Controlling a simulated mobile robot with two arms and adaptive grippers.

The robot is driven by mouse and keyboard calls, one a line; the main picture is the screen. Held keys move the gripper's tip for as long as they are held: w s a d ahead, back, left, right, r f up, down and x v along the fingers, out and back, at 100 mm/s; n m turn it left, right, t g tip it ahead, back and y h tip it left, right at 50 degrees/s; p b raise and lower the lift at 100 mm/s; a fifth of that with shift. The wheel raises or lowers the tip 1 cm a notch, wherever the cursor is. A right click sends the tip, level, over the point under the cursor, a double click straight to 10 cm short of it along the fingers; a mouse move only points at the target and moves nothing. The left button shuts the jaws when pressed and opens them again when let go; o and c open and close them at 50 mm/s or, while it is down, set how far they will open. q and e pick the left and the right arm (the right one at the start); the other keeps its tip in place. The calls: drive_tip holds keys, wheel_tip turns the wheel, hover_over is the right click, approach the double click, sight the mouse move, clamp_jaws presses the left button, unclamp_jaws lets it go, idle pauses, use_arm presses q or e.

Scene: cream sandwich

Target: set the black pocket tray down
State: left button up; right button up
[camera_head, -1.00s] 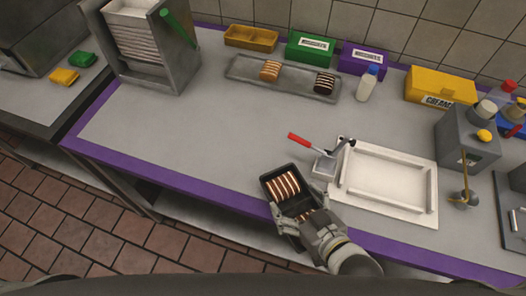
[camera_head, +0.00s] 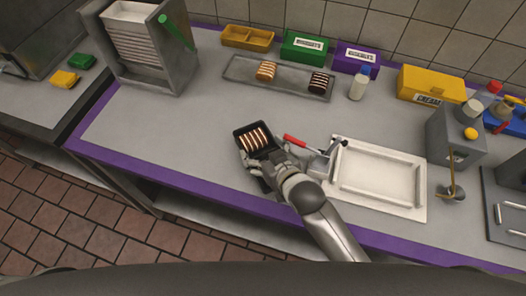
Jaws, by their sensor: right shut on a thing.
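The black pocket tray (camera_head: 241,133) holds a brown and cream striped sandwich piece (camera_head: 254,139). My right gripper (camera_head: 268,163) is shut on the tray's near side. The tray is over the front middle of the grey counter (camera_head: 180,135), left of the red-handled tool. I cannot tell whether its underside touches the counter. The gripper hides the tray's near edge. My left gripper is not in view.
A red-handled scoop (camera_head: 294,140) and a white tray (camera_head: 380,172) lie to the right. A grey tray (camera_head: 290,87) with two striped pieces lies behind. A metal dispenser (camera_head: 150,50) stands at the back left. The counter's left part is clear.

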drive_tip(key=shift+w+f, duration=0.1)
drive_tip(key=shift+f, duration=0.6)
drive_tip(key=shift+a, duration=0.1)
drive_tip(key=shift+f, duration=0.15)
drive_tip(key=o, duration=0.9)
drive_tip(key=b+v, duration=0.1)
drive_tip(key=v, duration=1.1)
